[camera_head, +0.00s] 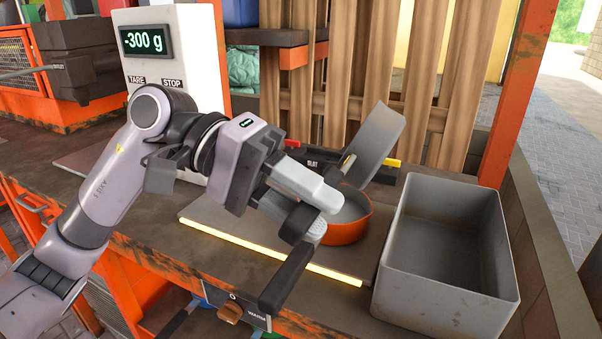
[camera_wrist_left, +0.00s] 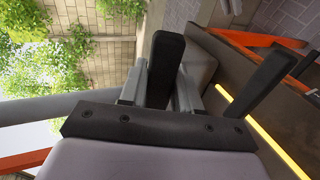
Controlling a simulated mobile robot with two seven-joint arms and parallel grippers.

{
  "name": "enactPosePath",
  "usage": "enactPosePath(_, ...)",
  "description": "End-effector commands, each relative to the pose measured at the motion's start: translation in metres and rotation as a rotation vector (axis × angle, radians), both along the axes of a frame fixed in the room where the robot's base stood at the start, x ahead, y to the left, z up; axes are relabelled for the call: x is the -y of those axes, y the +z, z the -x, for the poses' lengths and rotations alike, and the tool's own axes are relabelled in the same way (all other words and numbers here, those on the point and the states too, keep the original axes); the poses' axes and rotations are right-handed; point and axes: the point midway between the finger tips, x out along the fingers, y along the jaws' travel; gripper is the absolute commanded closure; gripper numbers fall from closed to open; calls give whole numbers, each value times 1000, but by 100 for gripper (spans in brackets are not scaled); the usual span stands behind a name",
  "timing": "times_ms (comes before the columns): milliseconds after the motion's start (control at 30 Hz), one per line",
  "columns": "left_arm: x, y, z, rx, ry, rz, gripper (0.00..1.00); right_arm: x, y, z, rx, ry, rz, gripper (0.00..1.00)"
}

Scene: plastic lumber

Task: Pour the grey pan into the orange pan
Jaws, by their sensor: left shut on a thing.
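The orange pan (camera_head: 347,231) stands on a flat grey plate, partly hidden behind my left gripper. The grey pan (camera_head: 377,137) shows as a steeply tilted grey panel just above and behind the orange pan's rim; the rest is hidden. I cannot see whether the two pans touch or whether anything is pouring. My left gripper (camera_head: 277,270) comes in from the left, in front of the orange pan. It is shut on the grey pan, with the grip itself mostly hidden. My right gripper is not seen.
A large open grey bin (camera_head: 447,285) stands close on the right. A scale (camera_head: 150,50) reading -300 g stands behind my left arm. The plate (camera_head: 235,225) has a lit yellow front edge. An orange post and wooden slats stand behind.

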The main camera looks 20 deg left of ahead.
Motion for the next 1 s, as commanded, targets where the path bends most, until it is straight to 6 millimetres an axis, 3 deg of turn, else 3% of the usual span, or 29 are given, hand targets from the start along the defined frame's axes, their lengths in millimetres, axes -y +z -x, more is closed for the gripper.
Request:
enactPosePath(33, 1, 6, 0, 5, 1, -17, 100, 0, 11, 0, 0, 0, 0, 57)
enactPosePath(400, 10, 8, 1, 9, -1, -171, 100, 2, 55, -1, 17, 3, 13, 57)
enactPosePath(867, 21, 4, 1, 16, -1, -373, 100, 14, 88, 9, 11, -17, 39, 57)
enactPosePath(1000, 27, -4, 1, 28, -2, -514, 100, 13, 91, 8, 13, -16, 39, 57)
